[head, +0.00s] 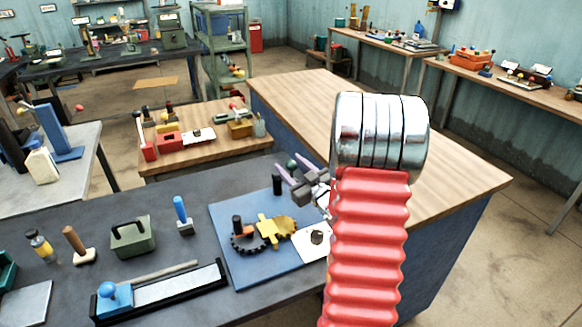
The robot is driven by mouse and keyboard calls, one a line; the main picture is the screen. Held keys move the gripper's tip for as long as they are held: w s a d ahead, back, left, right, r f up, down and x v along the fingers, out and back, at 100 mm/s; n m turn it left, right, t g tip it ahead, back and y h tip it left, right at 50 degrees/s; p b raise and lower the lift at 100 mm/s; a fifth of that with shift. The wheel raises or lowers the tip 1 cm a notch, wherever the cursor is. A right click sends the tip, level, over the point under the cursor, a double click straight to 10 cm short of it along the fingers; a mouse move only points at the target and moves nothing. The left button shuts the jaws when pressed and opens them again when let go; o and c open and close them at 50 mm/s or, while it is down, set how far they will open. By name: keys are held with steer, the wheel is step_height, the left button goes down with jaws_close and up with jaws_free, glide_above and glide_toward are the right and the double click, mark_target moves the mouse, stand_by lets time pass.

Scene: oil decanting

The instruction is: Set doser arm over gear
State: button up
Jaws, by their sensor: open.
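A blue board (237,268) lies on the dark bench and carries a black toothed gear (252,249) with an orange part across it. A yellow toothed piece (272,231) lies beside and partly over the black gear. I cannot tell which part is the doser arm. A short black post (237,223) stands at the gear, and another black post (277,184) stands at the board's back edge. A white plate with a black knob (316,237) is partly hidden by my arm. My gripper (286,170), with pale purple fingers, is open above the board's back right, apart from the gear.
On the bench, left of the board, are a blue-handled tool (181,212), a green box with a handle (132,237), a wooden-handled stamp (77,244) and a long black tray (160,293). A wooden table (440,178) stands behind my arm; its visible top is mostly clear.

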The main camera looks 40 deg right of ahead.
jaws_close()
stand_by(0.7)
